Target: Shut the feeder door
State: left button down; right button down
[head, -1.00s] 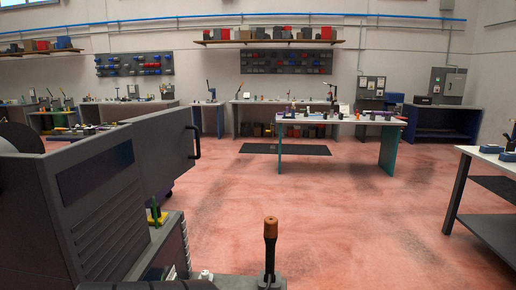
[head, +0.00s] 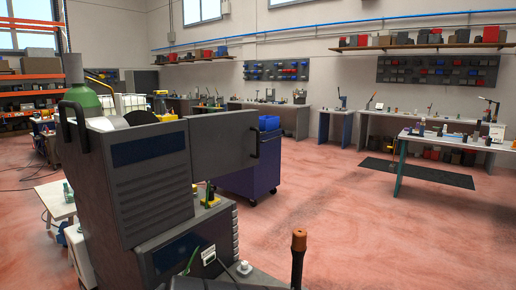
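The feeder (head: 150,190) is a tall dark grey box with louvred slots, standing close at the left in the head view. Its feeder door (head: 222,145) is a flat grey panel that stands open, sticking out to the right from the box's upper part. A black door handle (head: 256,142) sits at the door's free right edge. The top of a dark round spool (head: 141,117) shows behind the box. Neither of my grippers is in view.
An upright dark rod with a copper-coloured top (head: 299,240) stands close at the bottom. A green gas cylinder (head: 82,97) is behind the feeder. A blue cabinet (head: 252,180) stands beyond the door. A white-topped table (head: 450,142) is at the right. Red floor between is open.

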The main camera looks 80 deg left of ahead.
aim_at(221, 144)
jog(key=i+j+u, duration=0.2)
jog(key=u, duration=0.2)
jog(key=i+u, duration=0.7)
jog(key=u, duration=0.15)
jog(key=i+l+u, duration=0.1)
jog(key=i+u, duration=0.5)
jog(key=u, duration=0.25)
jog(key=i+l+u, duration=0.1)
jog(key=u, duration=0.3)
jog(key=i+l+u, duration=0.15)
jog(key=u, duration=0.3)
jog(key=i+l+u, duration=0.25)
jog(key=u, duration=0.2)
